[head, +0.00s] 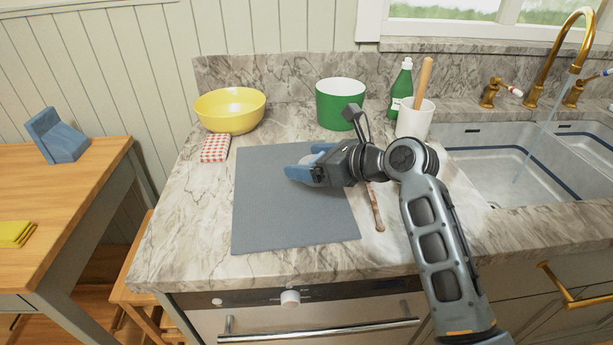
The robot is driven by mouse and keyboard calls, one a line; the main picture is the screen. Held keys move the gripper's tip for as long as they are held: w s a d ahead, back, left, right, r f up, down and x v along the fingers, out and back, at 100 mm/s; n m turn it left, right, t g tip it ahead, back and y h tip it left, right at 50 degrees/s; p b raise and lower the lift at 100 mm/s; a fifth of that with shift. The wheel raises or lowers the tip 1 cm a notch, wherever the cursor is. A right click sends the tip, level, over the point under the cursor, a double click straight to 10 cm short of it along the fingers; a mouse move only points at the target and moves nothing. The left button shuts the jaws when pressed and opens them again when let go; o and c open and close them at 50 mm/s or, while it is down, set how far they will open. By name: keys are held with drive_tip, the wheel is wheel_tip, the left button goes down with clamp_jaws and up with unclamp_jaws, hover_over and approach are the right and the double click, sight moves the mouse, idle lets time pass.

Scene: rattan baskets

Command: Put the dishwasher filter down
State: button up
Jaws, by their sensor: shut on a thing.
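My gripper (303,161) has blue fingers and reaches in from the right over the grey mat (275,215) on the marble counter. It is shut on a small pale thing, taken as the dishwasher filter (312,159). Only a sliver of it shows between the fingers; the fingers and wrist hide the rest. I cannot tell whether it touches the mat or is held just above it.
A yellow bowl (230,110), a red checked cloth (215,149), a green pot (341,103), a green bottle (401,88) and a white crock (415,120) stand around the mat. A brown utensil (375,208) lies right. The mat's front is clear. The sink (480,135) is right.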

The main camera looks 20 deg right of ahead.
sight(307, 190)
drive_tip(key=shift+a+f, duration=0.3)
drive_tip(key=shift+a, duration=0.15)
drive_tip(key=shift+f, duration=1.95)
drive_tip(key=shift+f, duration=0.1)
drive_tip(key=o, duration=0.9)
drive_tip(key=v, duration=1.2)
